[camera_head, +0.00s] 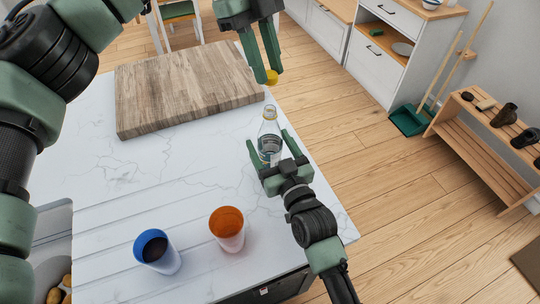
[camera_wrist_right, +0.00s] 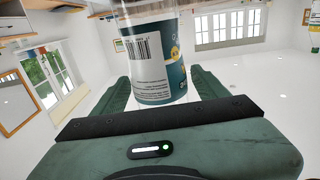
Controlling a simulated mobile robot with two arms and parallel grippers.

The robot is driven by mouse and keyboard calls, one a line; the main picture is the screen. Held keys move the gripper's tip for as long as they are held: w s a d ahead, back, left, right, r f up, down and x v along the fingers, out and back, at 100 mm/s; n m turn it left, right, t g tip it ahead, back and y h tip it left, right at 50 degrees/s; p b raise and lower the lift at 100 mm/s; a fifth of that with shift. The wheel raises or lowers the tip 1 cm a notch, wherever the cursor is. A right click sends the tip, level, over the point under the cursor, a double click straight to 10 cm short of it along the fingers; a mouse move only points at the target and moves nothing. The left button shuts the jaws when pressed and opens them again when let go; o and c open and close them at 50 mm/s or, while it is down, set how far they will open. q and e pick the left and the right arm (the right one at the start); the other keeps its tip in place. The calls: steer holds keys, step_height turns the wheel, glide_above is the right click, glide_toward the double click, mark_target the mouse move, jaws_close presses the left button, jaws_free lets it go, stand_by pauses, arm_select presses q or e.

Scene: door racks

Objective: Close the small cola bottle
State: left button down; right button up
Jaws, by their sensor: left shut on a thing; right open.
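The small cola bottle (camera_head: 269,137) is clear with a dark label and stands upright on the white marble counter near its right edge. Its neck is open at the top. My left gripper (camera_head: 267,74) is shut on a small yellow cap (camera_head: 271,77), above and apart from the bottle's mouth in the head view. My right gripper (camera_head: 267,140) is open, with one finger on each side of the bottle. The bottle's label with a barcode also shows between the fingers in the right wrist view (camera_wrist_right: 153,65); the bottle's top is cut off there.
A wooden board (camera_head: 180,85) lies on the counter (camera_head: 120,185) behind the bottle. A blue cup (camera_head: 158,256) and a white cup with orange inside (camera_head: 230,240) stand at the front. Open floor lies right of the counter edge.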

jaws_close()
arm_select(q)
glide_above(271, 109)
steer(key=shift+w+a+f, duration=0.15)
steer(key=shift+f, duration=0.7)
steer(key=shift+w+a+f, duration=0.1)
steer(key=shift+w+f, duration=0.05)
steer(key=shift+f, duration=0.65)
steer(key=shift+w+a+f, duration=0.15)
steer(key=shift+f, duration=0.7)
steer(key=shift+f, duration=0.15)
steer(key=shift+f, duration=0.75)
steer(key=shift+f, duration=0.55)
